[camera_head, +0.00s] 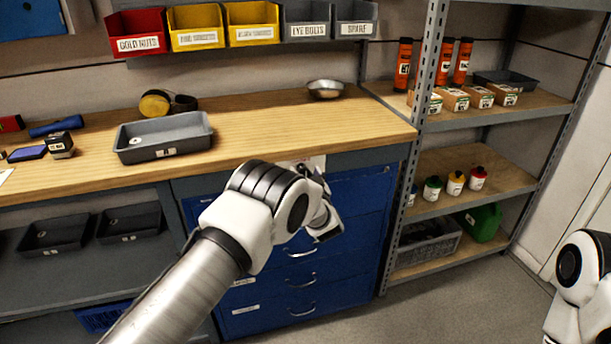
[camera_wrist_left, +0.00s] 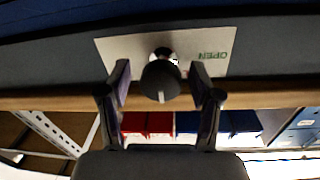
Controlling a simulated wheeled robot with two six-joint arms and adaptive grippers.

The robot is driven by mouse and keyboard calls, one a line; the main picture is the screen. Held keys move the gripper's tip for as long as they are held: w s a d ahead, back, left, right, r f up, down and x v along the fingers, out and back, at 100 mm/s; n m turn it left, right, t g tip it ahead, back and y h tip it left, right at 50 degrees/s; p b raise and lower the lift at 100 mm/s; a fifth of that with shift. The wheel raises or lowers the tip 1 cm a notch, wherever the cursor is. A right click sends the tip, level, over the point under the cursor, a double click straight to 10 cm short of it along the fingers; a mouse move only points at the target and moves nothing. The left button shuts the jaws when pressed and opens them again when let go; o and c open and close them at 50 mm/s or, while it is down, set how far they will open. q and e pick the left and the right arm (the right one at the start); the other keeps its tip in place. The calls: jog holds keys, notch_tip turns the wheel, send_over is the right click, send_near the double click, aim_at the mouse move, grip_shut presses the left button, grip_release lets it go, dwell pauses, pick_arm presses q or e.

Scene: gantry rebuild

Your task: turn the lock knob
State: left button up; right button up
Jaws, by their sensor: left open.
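The lock knob (camera_wrist_left: 160,84) is dark and round with a pale line on its face. It shows in the left wrist view in front of a light plate (camera_wrist_left: 128,52) lettered "OPEN", which appears upside down. My left gripper (camera_wrist_left: 160,90) is open, with one finger on each side of the knob and gaps visible between. In the head view my left gripper (camera_head: 322,215) is in front of the blue drawer cabinet (camera_head: 355,235); my arm hides the knob there. Part of the plate (camera_head: 312,163) shows just above the gripper. My right gripper is out of view.
The wooden bench top (camera_head: 250,130) runs above the drawers and holds a grey tray (camera_head: 165,152) and a metal bowl (camera_head: 326,90). A metal shelf rack (camera_head: 410,180) stands right of the cabinet. The floor in front of the rack is clear.

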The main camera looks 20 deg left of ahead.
pick_arm(q)
jog(key=c, duration=1.2)
jog(key=shift+o, duration=0.2)
jog(key=shift+f, duration=0.1)
jog(key=n+b, duration=0.2)
jog(key=shift+f+n, duration=0.1)
jog(key=shift+n, duration=0.3)
jog(key=n+b, duration=0.4)
jog(key=n, duration=0.2)
jog(key=shift+s+n+y, duration=0.1)
jog(key=shift+n+y, duration=0.2)
jog(key=n+b, duration=0.3)
jog(key=n, duration=0.2)
jog(key=shift+f+n+y, duration=0.1)
jog(key=shift+n+y, duration=0.2)
jog(key=shift+n+b, duration=1.1)
jog(key=shift+n, duration=0.7)
